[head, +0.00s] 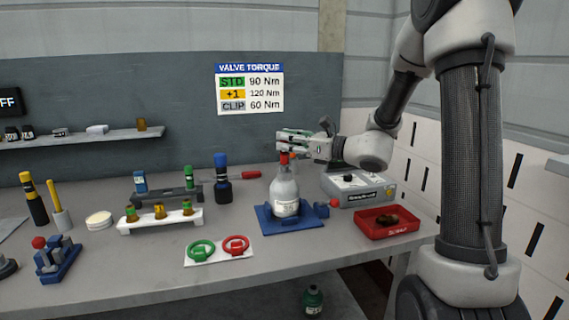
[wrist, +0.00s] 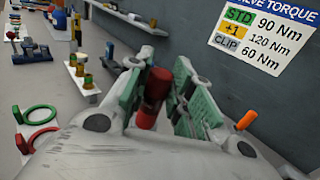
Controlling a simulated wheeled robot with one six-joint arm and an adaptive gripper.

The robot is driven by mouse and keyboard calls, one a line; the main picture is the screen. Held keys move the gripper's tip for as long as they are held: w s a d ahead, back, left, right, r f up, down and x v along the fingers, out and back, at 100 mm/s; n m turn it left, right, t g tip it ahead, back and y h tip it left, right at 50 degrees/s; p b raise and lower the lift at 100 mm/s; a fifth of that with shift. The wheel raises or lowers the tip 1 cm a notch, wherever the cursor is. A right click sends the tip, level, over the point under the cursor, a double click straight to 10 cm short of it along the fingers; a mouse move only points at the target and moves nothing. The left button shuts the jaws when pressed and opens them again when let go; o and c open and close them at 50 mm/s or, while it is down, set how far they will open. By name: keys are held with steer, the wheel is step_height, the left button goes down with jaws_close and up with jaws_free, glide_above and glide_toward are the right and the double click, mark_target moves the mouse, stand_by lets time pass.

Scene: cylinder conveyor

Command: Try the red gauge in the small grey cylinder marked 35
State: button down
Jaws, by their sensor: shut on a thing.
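The small grey cylinder (head: 285,191) stands upright on a blue clamp base (head: 268,223) on the bench; its label is too small to read surely. The red gauge (head: 284,158) is directly above the cylinder's neck. My gripper (head: 291,143) is level over the cylinder and shut on the gauge. In the wrist view, the gauge (wrist: 151,96) shows upright between the green finger pads of my gripper (wrist: 155,88). Whether the gauge's lower end is inside the neck cannot be told.
Green and red ring gauges (head: 220,248) lie on a white card in front. A red tray (head: 387,228) holds brown pieces at the right, by a grey box (head: 357,189). A tall blue-topped bottle (head: 222,182) and a white rack (head: 160,218) stand to the left.

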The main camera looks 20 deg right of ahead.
mark_target(289, 164)
steer(key=shift+r, duration=2.8)
steer(key=shift+f, duration=0.1)
